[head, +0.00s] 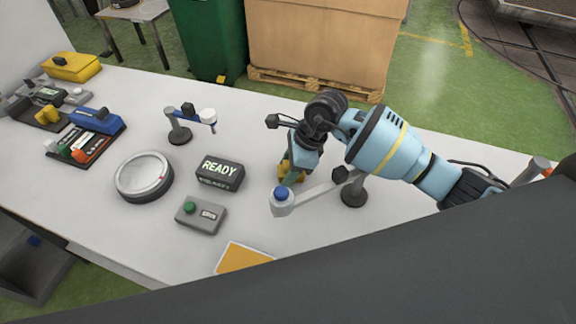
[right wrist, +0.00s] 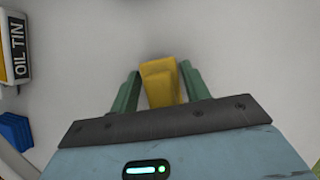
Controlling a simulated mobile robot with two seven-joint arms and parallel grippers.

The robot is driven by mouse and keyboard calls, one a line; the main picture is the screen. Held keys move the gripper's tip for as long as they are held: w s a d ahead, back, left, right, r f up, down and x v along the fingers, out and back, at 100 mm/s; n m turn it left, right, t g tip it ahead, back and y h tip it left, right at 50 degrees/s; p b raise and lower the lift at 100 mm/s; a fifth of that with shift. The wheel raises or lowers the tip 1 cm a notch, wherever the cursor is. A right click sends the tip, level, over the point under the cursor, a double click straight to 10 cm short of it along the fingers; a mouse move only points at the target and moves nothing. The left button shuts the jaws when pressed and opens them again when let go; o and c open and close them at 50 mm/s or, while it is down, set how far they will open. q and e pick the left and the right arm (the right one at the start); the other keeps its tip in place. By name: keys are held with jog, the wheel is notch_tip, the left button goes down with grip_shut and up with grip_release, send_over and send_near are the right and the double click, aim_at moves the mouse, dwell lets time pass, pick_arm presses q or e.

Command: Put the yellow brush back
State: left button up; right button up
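A yellow object (head: 282,171), which I take to be the yellow brush, is on the white table under my right gripper (head: 296,166). The gripper and arm partly hide it, so its full shape cannot be told. In the right wrist view the yellow object (right wrist: 161,82) lies between the two green fingers of my right gripper (right wrist: 159,80). A narrow gap shows on each side, so the fingers look open around it, not closed on it. My left gripper is not in view.
A blue-capped lever arm (head: 283,203) stands close in front of the gripper. Trays with a blue-handled item (head: 95,119) and a yellow box (head: 72,66) stand far left.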

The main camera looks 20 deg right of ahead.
jog(key=shift+o, duration=1.1)
jog(key=shift+r, duration=0.15)
jog(key=w+v, duration=0.1)
jog(key=v, duration=1.1)
jog(key=shift+s, duration=0.45)
jog(key=shift+a, duration=0.1)
